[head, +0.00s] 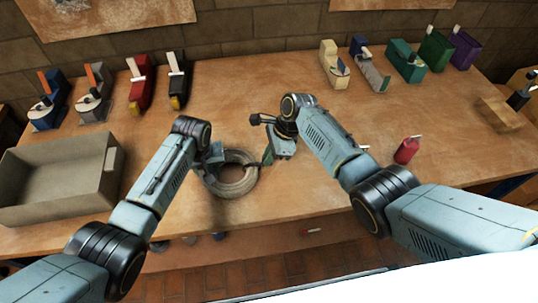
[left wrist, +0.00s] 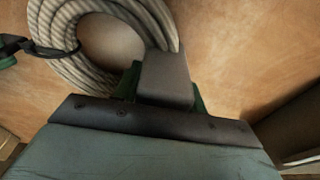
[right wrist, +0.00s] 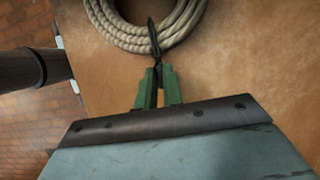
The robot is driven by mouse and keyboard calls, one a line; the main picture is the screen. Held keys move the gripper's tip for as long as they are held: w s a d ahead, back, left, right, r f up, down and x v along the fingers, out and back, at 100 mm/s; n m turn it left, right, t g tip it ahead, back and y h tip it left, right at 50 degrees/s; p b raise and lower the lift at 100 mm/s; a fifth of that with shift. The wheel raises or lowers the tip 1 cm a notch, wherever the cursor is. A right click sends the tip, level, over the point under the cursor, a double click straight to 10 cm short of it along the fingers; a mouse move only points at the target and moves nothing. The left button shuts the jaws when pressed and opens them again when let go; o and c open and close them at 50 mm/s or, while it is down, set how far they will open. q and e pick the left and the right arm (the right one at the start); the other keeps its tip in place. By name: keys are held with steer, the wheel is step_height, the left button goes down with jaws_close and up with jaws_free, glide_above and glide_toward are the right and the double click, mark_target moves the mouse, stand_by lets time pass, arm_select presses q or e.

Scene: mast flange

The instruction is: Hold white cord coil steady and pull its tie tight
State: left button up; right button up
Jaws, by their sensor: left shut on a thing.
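The white cord coil (head: 236,189) lies flat on the workbench in front of me. In the left wrist view the coil (left wrist: 88,78) fills the top left. My left gripper (head: 213,160) is shut on the coil's side; its fingertips are partly hidden. The tie (right wrist: 153,38) is a thin black strap around the coil's opposite side, and it also shows in the left wrist view (left wrist: 48,50). My right gripper (right wrist: 158,82) has its green fingers closed on the tie's tail, just outside the coil.
An empty grey bin (head: 60,185) stands at the left of the bench (head: 300,205). A red bottle (head: 407,150) stands to the right. Several coloured tools line the back. A wooden block (head: 499,113) lies at the far right.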

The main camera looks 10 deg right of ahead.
jaws_close()
arm_select(q)
steer(key=shift+a+f, duration=0.1)
steer(key=shift+a, duration=0.05)
arm_select(e)
steer(key=shift+d, duration=2.6)
steer(key=o, duration=0.6)
jaws_free()
steer(key=shift+o, duration=0.2)
steer(key=shift+r, duration=0.15)
steer(key=v, duration=1.1)
steer(key=shift+d+r, duration=0.2)
steer(key=shift+r, duration=0.1)
